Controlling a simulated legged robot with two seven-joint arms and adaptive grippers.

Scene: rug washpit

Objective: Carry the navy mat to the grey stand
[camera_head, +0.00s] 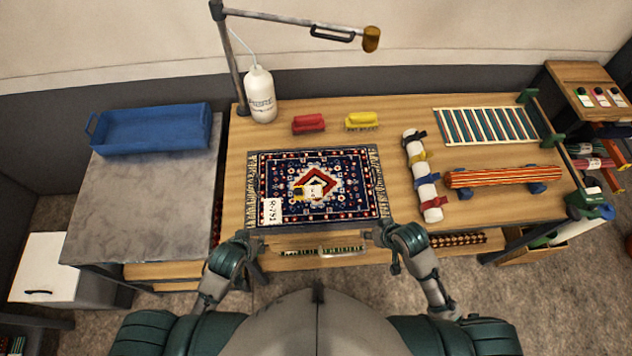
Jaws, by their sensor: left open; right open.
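The navy mat (345,200), with a red and white centre medallion and fringed short ends, lies flat on the wooden table (400,110). A white label reading what looks like R-791 is at its front left corner, and a small white and yellow item lies at its middle. The grey stand (140,205) is to the left of the table, with a grey top. My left gripper (250,238) is open at the mat's front left corner. My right gripper (380,238) is open at its front right corner. I cannot tell whether either touches the mat.
A blue tray (150,140) covers the back of the stand's top; the front is bare. A white bottle (260,95), red brush (308,123) and yellow brush (361,120) stand behind the mat. A strapped white roll (423,175) and striped roll (500,177) lie right.

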